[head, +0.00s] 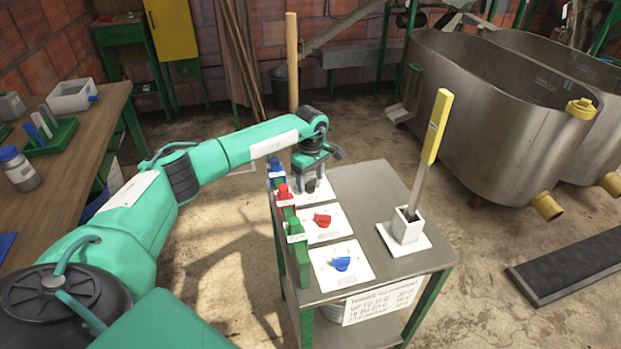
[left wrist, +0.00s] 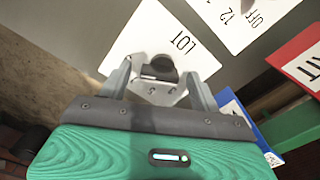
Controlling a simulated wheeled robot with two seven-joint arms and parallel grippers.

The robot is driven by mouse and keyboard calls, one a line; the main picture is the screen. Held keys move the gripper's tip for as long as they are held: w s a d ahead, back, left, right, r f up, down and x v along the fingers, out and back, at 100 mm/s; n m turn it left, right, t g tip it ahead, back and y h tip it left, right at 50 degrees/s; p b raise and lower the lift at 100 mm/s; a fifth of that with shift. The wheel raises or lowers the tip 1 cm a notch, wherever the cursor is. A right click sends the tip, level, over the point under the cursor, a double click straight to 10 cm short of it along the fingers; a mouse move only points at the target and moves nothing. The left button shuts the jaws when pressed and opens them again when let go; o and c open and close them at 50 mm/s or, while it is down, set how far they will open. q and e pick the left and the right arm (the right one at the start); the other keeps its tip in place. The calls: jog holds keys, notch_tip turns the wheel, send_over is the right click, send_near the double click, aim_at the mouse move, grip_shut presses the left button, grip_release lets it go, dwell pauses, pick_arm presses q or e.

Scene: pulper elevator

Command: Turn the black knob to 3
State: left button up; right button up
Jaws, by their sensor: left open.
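The black knob (left wrist: 160,68) sits on a white plate (left wrist: 125,50) marked "LOT" in the left wrist view. My left gripper (left wrist: 158,76) is open with a finger on each side of the knob; I cannot tell whether they touch it. In the head view the left gripper (head: 311,180) points down over the far plate on the cart top (head: 365,190), and mostly hides the knob. My right gripper is not in view.
A red knob (head: 322,220) and a blue knob (head: 341,264) sit on nearer plates. Blue, red and green blocks line the cart's left edge. Steel tanks (head: 480,110) stand beyond.

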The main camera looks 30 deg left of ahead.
pick_arm(q)
jog(key=shift+c, duration=0.4)
jog(key=c, duration=0.9)
